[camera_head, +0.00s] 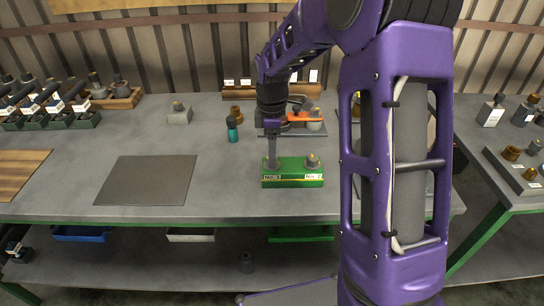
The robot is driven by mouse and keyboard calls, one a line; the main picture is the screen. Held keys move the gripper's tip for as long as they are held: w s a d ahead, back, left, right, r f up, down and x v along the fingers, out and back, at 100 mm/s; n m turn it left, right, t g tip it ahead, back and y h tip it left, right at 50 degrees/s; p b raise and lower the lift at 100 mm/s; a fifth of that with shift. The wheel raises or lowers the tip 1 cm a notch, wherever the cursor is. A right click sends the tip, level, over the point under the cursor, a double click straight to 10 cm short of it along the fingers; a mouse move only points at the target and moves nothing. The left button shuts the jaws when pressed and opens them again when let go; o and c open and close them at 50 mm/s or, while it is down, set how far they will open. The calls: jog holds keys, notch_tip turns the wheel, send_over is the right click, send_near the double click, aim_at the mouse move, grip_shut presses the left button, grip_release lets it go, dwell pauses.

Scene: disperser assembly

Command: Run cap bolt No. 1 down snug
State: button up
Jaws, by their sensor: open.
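A green block (293,181) with two labelled stations stands near the front edge of the grey workbench. The left label (271,177) reads No. 1 and the right one reads No. 2. A bolt-like piece with a brass-coloured top (312,161) stands at No. 2. My gripper (271,160) points straight down over the No. 1 station, with its tip at the block's top. It is open. The No. 1 cap bolt is hidden behind or under my gripper, so its seating cannot be told.
A teal bottle-like piece (232,129) stands left of my gripper. An orange tool (303,117) lies on a dark tray behind the block. A grey mat (147,180) lies on the left. My purple arm covers the bench's right part.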

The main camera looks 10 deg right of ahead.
jog(key=shift+f, duration=0.9)
jog(key=shift+c, duration=0.3)
grip_shut()
